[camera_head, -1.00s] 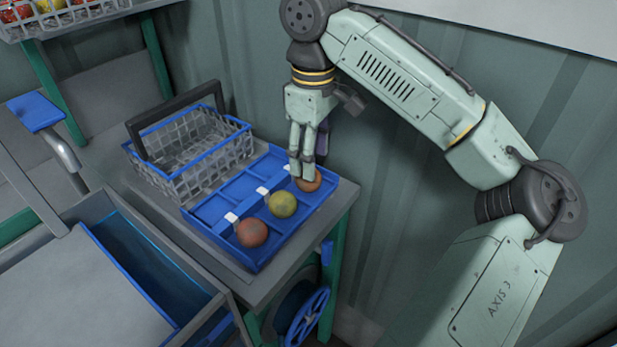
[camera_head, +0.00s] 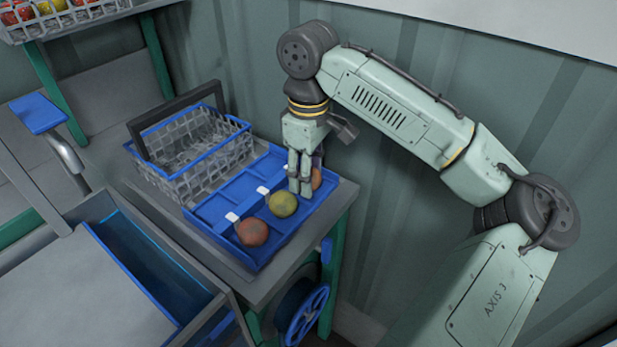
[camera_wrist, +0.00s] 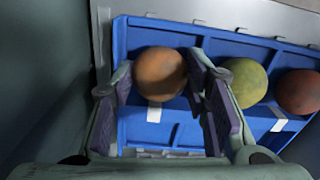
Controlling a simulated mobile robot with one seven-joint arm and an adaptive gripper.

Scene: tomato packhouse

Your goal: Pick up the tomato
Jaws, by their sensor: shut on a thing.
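An orange-red tomato (camera_wrist: 158,73) lies between the two fingers of my gripper (camera_wrist: 162,84) in the wrist view. My gripper is shut on it. In the head view this tomato (camera_head: 317,178) is mostly hidden behind the gripper (camera_head: 300,187), at the right end of the blue divided tray (camera_head: 205,210). It appears at tray level; I cannot tell if it touches the tray. A yellow-green tomato (camera_head: 283,204) and a red tomato (camera_head: 252,232) sit in neighbouring compartments. Both also show at the right in the wrist view (camera_wrist: 247,82).
A grey wire basket (camera_head: 190,158) with blue rim and dark handle stands behind the tray on the grey bench (camera_head: 345,196). A corrugated wall (camera_head: 385,215) is close on the right. A crate of tomatoes (camera_head: 60,20) stands at the upper left.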

